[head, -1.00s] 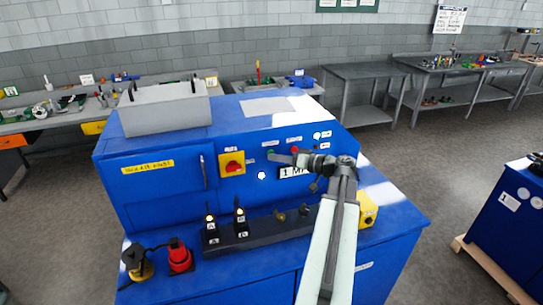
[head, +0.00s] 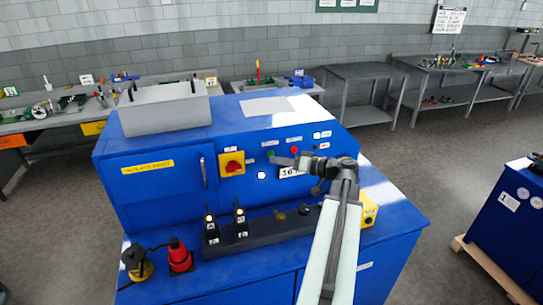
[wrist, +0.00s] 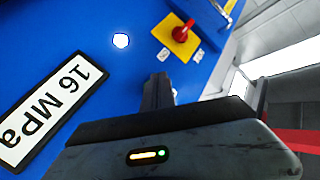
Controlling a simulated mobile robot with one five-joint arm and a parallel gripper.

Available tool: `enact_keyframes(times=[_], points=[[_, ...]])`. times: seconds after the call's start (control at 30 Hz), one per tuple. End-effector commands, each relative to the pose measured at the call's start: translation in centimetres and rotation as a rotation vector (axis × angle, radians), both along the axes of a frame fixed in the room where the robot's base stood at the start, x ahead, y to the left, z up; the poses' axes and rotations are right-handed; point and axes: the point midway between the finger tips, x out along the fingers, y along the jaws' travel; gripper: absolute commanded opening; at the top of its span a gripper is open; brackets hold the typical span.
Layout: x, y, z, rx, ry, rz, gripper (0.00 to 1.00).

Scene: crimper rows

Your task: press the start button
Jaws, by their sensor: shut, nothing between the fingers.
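The blue machine's front panel carries a small green button (head: 271,154), which I take as the start button, with a small label above it. A red button (head: 294,151) sits to its right. My gripper (head: 276,161) is shut and empty, with its tip just below and right of the green button in the head view. I cannot tell whether it touches the panel. In the wrist view the shut fingers (wrist: 158,92) point at the blue panel, and no green button shows there.
A red rotary switch on a yellow plate (head: 232,164) is left of the green button. A white round spot (head: 261,175) and a 16 MPa label (wrist: 48,108) are close to my gripper. A dark ledge with black levers (head: 240,222) juts out below.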

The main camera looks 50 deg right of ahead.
Motion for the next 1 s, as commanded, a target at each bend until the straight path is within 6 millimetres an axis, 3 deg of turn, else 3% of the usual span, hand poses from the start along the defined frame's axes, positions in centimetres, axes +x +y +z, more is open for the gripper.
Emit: enact_keyframes(times=[0.23,0.7,1.0], points=[[-0.5,0.3,0.0,0.0,0.001,-0.001,0.0],[-4.3,2.5,0.0,0.0,0.0,0.001,0.0],[-4.3,2.5,0.0,0.0,0.0,0.001,0.0]])
